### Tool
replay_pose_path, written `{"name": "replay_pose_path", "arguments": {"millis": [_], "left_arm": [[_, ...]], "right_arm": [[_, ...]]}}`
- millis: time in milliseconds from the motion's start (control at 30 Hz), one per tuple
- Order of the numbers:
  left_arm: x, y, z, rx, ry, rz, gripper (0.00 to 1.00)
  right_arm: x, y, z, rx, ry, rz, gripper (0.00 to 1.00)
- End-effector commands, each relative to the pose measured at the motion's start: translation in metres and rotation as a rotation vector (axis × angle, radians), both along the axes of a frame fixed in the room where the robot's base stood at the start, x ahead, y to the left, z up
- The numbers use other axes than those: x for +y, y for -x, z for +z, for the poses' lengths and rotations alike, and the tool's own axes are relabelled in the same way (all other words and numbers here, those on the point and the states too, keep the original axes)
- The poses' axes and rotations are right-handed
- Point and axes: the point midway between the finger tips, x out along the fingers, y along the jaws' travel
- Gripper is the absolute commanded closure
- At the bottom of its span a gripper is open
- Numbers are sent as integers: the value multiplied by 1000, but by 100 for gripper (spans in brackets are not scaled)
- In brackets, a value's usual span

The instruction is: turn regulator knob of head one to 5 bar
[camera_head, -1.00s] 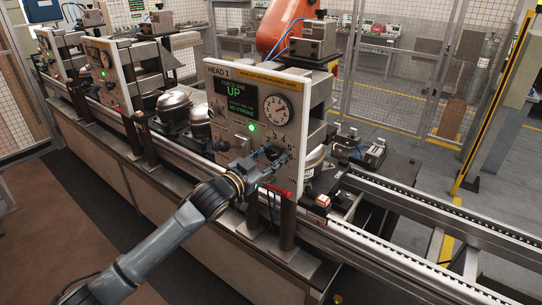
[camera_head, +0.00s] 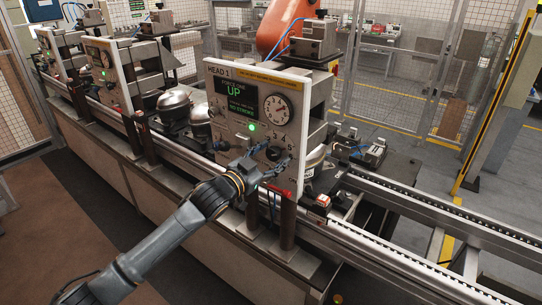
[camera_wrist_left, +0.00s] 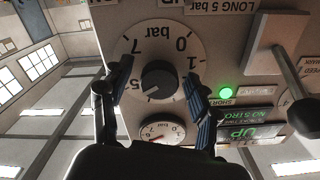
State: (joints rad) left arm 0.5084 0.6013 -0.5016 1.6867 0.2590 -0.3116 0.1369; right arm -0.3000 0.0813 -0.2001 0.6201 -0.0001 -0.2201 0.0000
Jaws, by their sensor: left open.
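The head one panel (camera_head: 222,125) carries a green-lit screen (camera_head: 236,95), a round gauge (camera_head: 277,109) and, low on its face, a dark regulator knob (camera_head: 273,153). My left gripper (camera_head: 268,168) is in front of the knob. In the left wrist view the picture is upside down. There the black knob (camera_wrist_left: 158,80) sits in a pale dial marked in bar, and a pale mark on it points to the lower left. My left gripper (camera_wrist_left: 156,76) is open, one finger on each side of the knob, with visible gaps. The small gauge (camera_wrist_left: 162,130) is partly hidden by my gripper.
A lever with a ball end (camera_wrist_left: 310,72) stands out at the right of the wrist view. A conveyor rail (camera_head: 420,205) runs to the right of the panel. Other head panels (camera_head: 105,75) stand to the left. The floor (camera_head: 60,215) in front is clear.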

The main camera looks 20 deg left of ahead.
Motion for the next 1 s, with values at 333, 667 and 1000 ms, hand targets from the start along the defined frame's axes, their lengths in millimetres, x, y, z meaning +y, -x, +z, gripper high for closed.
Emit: {"name": "replay_pose_path", "arguments": {"millis": [333,667,1000], "left_arm": [[12,34,-2,2,-2,-1,39],[34,93,-2,3,0,0,39],[41,113,0,0,0,0,39]], "right_arm": [[1,0,0,0,-1,0,100],[1,0,0,0,-1,-1,100],[1,0,0,0,-1,-1,100]]}}
